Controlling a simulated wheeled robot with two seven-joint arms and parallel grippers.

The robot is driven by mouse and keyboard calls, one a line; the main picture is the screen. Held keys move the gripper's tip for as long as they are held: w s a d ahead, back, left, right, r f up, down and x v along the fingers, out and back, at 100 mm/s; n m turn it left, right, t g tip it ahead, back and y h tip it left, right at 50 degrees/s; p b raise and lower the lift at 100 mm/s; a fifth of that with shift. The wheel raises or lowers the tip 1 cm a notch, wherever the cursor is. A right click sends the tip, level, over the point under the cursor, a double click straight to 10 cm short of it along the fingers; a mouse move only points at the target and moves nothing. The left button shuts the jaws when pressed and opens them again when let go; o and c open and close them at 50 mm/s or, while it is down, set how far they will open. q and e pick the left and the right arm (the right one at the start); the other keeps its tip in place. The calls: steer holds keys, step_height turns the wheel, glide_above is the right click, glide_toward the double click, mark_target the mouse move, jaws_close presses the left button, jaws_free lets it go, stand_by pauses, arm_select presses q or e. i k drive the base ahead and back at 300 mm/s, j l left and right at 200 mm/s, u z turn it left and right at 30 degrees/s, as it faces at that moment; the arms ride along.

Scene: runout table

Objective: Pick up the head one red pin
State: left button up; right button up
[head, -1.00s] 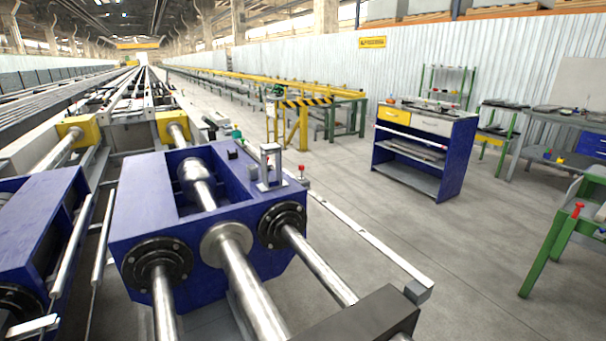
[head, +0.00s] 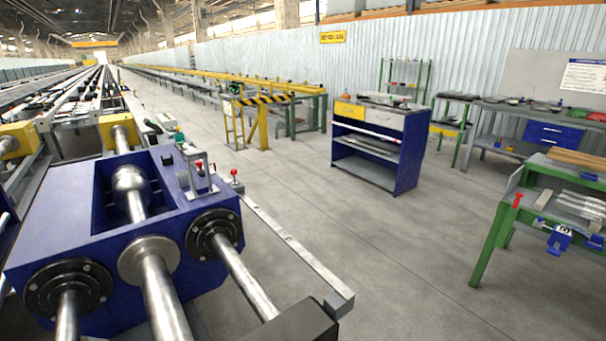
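A small red pin (head: 235,173) stands upright near the right edge of the blue machine head (head: 70,205). Its lower part is thin and hard to make out at this size. Another red object (head: 517,200), shaped like a pin or handle, sits at the left corner of the green workbench (head: 497,235). I cannot tell which of the two is the head one pin. Neither of my grippers is in view.
A long pale rail (head: 290,240) runs along the machine's right side to a grey end block (head: 339,303). A blue cabinet (head: 373,178) stands beyond. Grey floor (head: 400,270) is clear between the rail and green workbench. A yellow frame (head: 262,125) stands farther back.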

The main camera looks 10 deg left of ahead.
mark_target(234, 172)
steer(key=i+l+z, duration=0.7)
steer(key=i+z, duration=0.35)
steer(key=i+u, duration=0.25)
steer(key=i, duration=0.15)
steer(key=i+l+u, duration=0.15)
steer(key=i+u, duration=0.15)
steer(key=i+l+u, duration=0.25)
steer(key=i, duration=0.25)
steer(key=i+j+u, duration=0.25)
steer(key=u, duration=0.15)
steer(key=i+j+u, duration=0.15)
steer(key=i+u, duration=0.15)
steer(key=u, duration=0.15)
steer(key=i+j+u, duration=0.1)
steer(key=i+u, duration=0.5)
steer(key=u, duration=0.25)
steer(key=i+l+u, duration=0.2)
steer(key=u, duration=0.2)
steer(key=i, duration=0.1)
